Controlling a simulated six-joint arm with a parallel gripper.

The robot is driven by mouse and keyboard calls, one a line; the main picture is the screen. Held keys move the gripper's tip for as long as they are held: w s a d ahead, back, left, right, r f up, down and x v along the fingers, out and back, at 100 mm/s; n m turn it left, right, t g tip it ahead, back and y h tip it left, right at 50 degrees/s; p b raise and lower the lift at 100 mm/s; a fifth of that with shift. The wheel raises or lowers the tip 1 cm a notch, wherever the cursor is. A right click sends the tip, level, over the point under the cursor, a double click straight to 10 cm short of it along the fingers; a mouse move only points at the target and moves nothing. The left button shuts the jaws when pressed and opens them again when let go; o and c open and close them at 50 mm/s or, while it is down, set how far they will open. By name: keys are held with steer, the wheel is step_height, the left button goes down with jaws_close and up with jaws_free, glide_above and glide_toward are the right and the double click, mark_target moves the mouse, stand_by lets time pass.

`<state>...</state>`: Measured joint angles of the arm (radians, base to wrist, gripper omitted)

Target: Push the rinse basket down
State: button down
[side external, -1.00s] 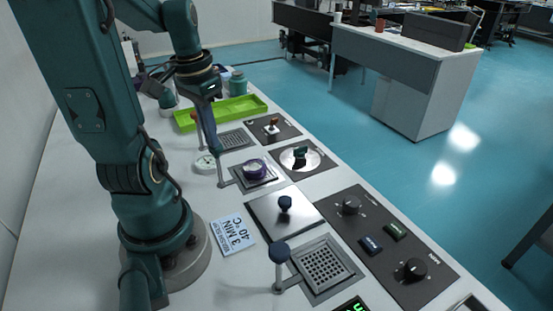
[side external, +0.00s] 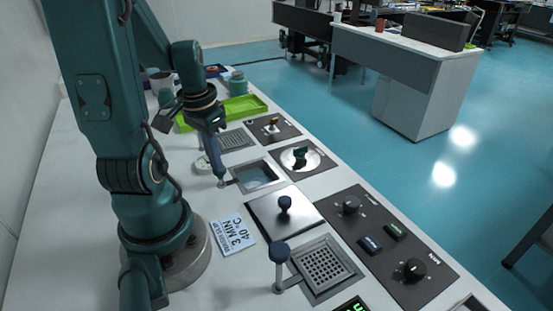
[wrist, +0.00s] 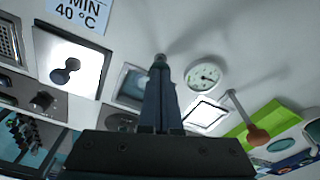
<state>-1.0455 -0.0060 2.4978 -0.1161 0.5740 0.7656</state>
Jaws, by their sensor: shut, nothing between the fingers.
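The middle square well (side external: 258,174) holds bluish liquid, and no basket plate shows at its top. I take its sunken basket to be the rinse basket; the basket itself is hidden. My gripper (side external: 220,182) is shut and empty, pointing down at the left edge of this well, where the basket's lever stands. Its fingertips are low, near bench level. In the wrist view the closed fingers (wrist: 160,62) end at the small lever top, beside the well (wrist: 132,85). Whether they touch it I cannot tell.
A near perforated basket (side external: 325,267) sits raised, with a blue-knobbed lever (side external: 279,253). A steel lid with a dark knob (side external: 285,203) lies between. Behind are another perforated basket (side external: 236,140), a round gauge (wrist: 203,76), a brown-knobbed lever (wrist: 258,136) and a green tray (side external: 240,107).

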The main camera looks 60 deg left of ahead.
steer(key=shift+r, duration=0.3)
steer(key=shift+s+d+r, duration=0.1)
steer(key=shift+s+r, duration=0.05)
steer(key=shift+r, duration=0.95)
steer(key=shift+s+r, duration=0.1)
steer(key=shift+r, duration=1)
steer(key=shift+w+d, duration=0.2)
steer(key=shift+w, duration=0.05)
steer(key=w+d+r+m+t, duration=0.1)
steer(key=d+r+m+t, duration=0.1)
steer(key=d, duration=0.6)
steer(key=w+d+r+m+t, duration=0.1)
steer(key=d+r+m+t, duration=0.1)
steer(key=d, duration=0.6)
steer(key=shift+r, duration=0.75)
